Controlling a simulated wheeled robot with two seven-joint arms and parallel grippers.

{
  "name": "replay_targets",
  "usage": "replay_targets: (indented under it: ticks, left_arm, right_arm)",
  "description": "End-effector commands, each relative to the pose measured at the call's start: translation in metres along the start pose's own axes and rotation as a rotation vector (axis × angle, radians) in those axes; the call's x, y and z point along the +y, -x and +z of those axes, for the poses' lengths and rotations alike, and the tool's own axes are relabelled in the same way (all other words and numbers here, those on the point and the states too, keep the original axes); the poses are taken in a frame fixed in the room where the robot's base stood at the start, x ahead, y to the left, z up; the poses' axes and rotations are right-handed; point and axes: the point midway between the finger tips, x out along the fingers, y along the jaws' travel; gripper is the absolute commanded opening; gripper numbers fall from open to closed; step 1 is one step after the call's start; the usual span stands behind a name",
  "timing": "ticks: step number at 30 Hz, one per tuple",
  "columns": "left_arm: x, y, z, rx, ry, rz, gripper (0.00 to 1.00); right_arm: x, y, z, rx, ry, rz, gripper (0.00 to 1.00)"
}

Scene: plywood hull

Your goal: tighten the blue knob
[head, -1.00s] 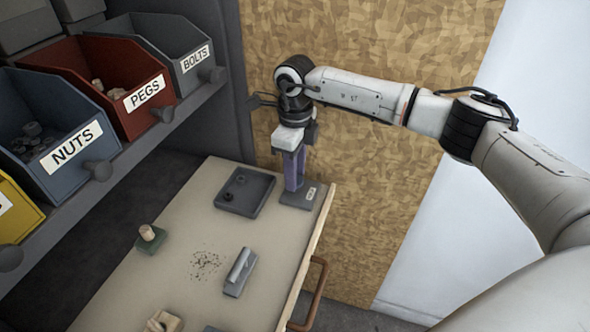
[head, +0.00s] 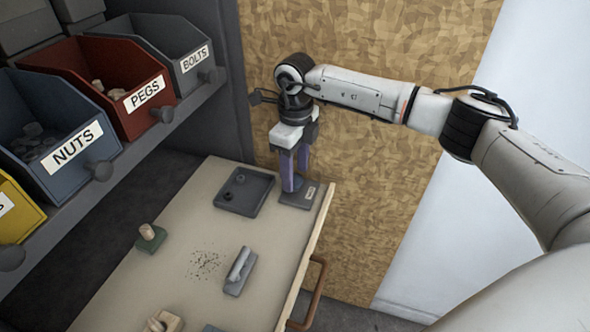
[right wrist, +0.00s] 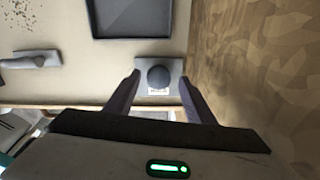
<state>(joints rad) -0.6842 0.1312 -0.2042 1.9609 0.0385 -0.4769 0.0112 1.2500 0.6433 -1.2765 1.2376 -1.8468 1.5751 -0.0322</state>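A dark, round knob (right wrist: 158,76), bluish grey at most, sits on a small grey base plate (right wrist: 174,67) with a white label. In the head view the base plate (head: 292,202) is at the far right corner of the bench, and the knob is hidden by my fingers or too small to make out. My right gripper (head: 293,188) points down over the plate. In the right wrist view its fingers (right wrist: 159,76) are open, one on each side of the knob, with visible gaps. Whether the tips are level with the knob I cannot tell. My left gripper is out of view.
A dark tray (head: 262,200) with small parts lies left of the base plate. A grey block with a handle (head: 240,270) and a green-based peg piece (head: 150,238) are nearer. Labelled bins (head: 60,150) line the left shelf. A chipboard wall (head: 370,210) stands close on the right.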

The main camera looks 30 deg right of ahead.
Motion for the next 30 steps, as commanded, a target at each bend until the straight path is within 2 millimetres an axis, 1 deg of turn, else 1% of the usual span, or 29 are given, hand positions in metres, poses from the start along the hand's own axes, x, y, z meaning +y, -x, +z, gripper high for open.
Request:
replay_targets:
  ticks: [5, 8, 11, 18, 21, 25, 30]
  left_arm:
    - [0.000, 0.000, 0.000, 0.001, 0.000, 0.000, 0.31]
    - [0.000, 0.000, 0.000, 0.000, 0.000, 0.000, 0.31]
    - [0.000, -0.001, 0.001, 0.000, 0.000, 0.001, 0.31]
    - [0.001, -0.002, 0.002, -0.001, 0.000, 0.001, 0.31]
    - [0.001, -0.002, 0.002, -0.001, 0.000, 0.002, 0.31]
    - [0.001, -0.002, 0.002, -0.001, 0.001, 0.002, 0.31]
    - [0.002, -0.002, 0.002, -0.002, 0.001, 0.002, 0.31]
  right_arm:
    - [0.001, -0.001, 0.000, 0.001, 0.002, 0.002, 0.49]
    - [0.001, 0.006, 0.001, -0.001, 0.003, 0.002, 0.49]
    - [0.001, 0.021, 0.001, -0.002, 0.002, 0.001, 0.49]
    - [0.000, 0.069, 0.001, -0.003, 0.002, -0.001, 0.49]
    - [0.000, 0.085, 0.001, -0.002, 0.001, 0.000, 0.49]
    - [0.000, 0.098, 0.000, -0.001, 0.001, 0.001, 0.49]
    - [0.000, 0.103, 0.000, 0.001, 0.001, 0.001, 0.49]
